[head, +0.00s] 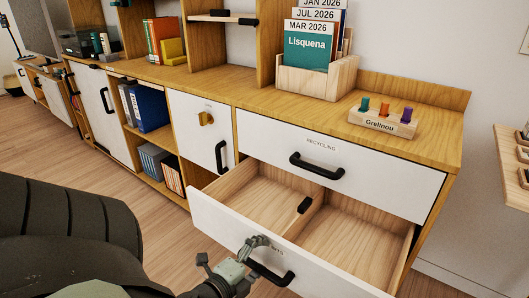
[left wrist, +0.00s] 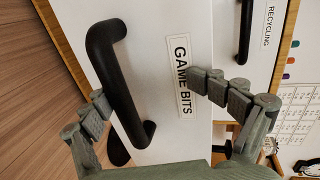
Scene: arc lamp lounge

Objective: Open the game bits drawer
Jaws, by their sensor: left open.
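The game bits drawer (head: 325,266) is the lower drawer of the wooden cabinet, and it stands well pulled out. Its inside shows two pale wooden compartments. Its white front, labelled GAME BITS, also shows in the left wrist view (left wrist: 160,40). Its black bar handle (head: 270,274) also shows in the left wrist view (left wrist: 118,85). My left gripper (head: 248,257) is open at the drawer front by the handle. In the left wrist view its fingers (left wrist: 146,90) are spread, with the handle between them; contact is unclear. My right gripper is not in view.
The shut RECYCLING drawer (head: 340,165) with its black handle is directly above. A small black object (head: 304,205) is at the drawer's divider. A file holder (head: 317,78) and a peg block (head: 382,121) stand on top. A small wall shelf (head: 512,165) is at right.

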